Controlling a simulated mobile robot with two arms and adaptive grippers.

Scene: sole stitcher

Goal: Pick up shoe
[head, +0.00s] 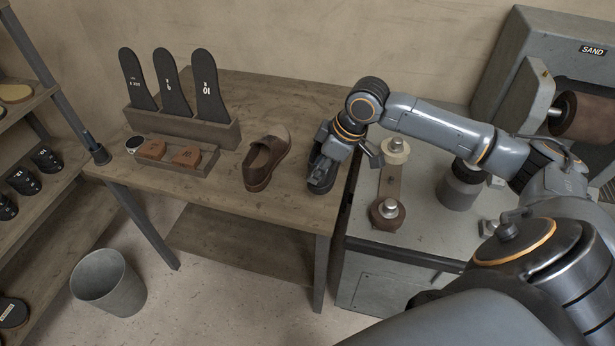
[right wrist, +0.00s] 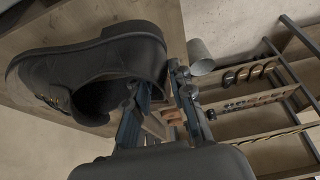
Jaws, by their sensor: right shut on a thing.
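A black shoe (right wrist: 90,68) fills the upper left of the right wrist view. My right gripper (right wrist: 157,85) is shut on the rim of its opening near the heel, one finger inside and one outside. In the head view, my right gripper (head: 322,174) is over the right end of the wooden bench and hides most of the black shoe. I cannot tell whether the black shoe touches the bench. A brown shoe (head: 266,163) stands on the bench to the left, apart from the gripper. My left gripper is not in view.
On the bench (head: 222,204) stand a rack (head: 222,134) of dark sole templates and a small tray (head: 160,166) with brown blocks. A grey sanding machine (head: 440,220) is close at the right. A bin (head: 108,283) and shelves are at the left.

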